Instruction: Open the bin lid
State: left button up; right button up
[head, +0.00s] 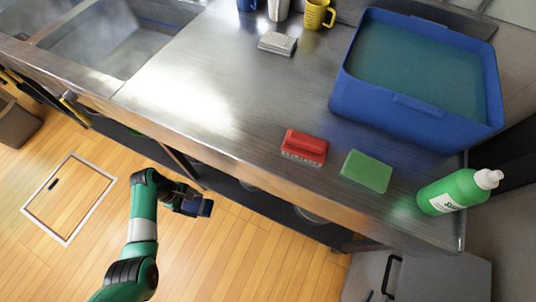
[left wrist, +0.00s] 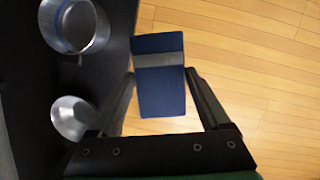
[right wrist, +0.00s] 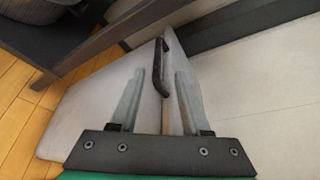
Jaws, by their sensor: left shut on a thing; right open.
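A pale grey lid (head: 363,277) with a black bar handle (head: 391,276) lies low at the bottom right of the head view, below the counter end. In the right wrist view the grey lid (right wrist: 90,100) lies below my right gripper (right wrist: 160,76), which is open and empty. The black handle (right wrist: 158,68) appears between its fingertips, apart from both fingers; the depth gap is unclear. My left gripper (head: 190,206) is shut on a dark blue block (head: 205,208) with a grey band. The block (left wrist: 158,95) is held above the wood floor.
The steel counter (head: 210,90) carries a blue tub (head: 350,100), a red brush (head: 304,145), a green sponge (head: 366,171), a green bottle (head: 450,192), a grey cloth (head: 277,43) and mugs. Metal pots (left wrist: 75,25) stand on a dark shelf beside my left gripper.

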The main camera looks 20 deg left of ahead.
aim_at(388, 272)
pick_arm(q)
jog(key=shift+s+a, duration=0.25)
jog(key=shift+a, duration=0.15)
jog(key=shift+s+a+f+b, duration=0.15)
jog(key=shift+a+f+b, duration=0.05)
jog(key=shift+f+b, duration=0.1)
jog(key=b+x, duration=0.2)
jog(key=b, duration=0.1)
jog(key=b+x, duration=0.1)
jog(key=x, duration=0.1)
jog(key=shift+a+f, duration=0.2)
jog(key=shift+a, duration=0.2)
pick_arm(e)
jog(key=x, duration=1)
jog(key=shift+w+a+f, duration=0.2)
jog(key=shift+w+f, duration=0.05)
pick_arm(q)
jog(key=shift+d+f, duration=0.1)
pick_arm(e)
jog(key=shift+w+d, duration=0.3)
jog(key=shift+w, duration=0.15)
jog(key=shift+a, duration=0.1)
jog(key=shift+c, duration=0.6)
grip_shut()
